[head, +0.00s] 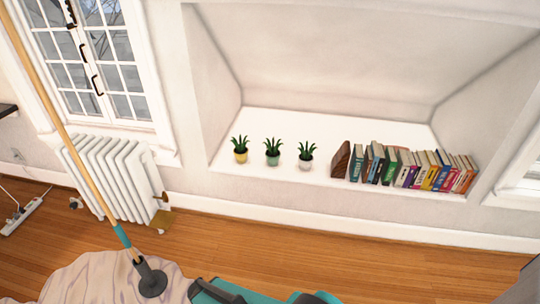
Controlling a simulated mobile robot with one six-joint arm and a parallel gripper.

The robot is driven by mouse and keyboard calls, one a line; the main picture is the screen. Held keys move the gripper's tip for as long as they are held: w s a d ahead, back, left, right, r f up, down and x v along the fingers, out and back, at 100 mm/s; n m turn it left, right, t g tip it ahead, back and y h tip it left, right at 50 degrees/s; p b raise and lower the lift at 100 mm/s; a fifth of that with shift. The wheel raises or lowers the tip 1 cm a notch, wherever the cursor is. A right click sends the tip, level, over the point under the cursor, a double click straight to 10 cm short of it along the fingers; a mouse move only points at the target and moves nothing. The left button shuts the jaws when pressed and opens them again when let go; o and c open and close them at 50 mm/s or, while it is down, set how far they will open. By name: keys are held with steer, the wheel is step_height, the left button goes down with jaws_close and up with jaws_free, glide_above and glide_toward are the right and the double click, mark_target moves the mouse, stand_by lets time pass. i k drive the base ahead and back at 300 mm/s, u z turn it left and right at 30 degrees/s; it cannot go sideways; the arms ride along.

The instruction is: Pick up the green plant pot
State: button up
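The green plant pot (272,160) stands upright on the white niche ledge (235,172), with a spiky green plant in it. It is the middle one of three small potted plants. A yellow pot (240,157) stands to its left and a pale grey-white pot (305,164) to its right, with gaps between them. My gripper is not seen in the head view, so whether it is open or shut does not show.
Books (410,168) and a brown bookend (341,160) fill the ledge's right part. A white radiator (115,180) stands below the window. A long pole (75,150) slants across the left. A teal object (255,297) and crumpled pale cloth (90,280) lie at the bottom.

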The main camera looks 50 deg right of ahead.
mark_target(272, 154)
steer(key=z, duration=0.05)
steer(key=i, duration=1.15)
steer(key=u, duration=0.4)
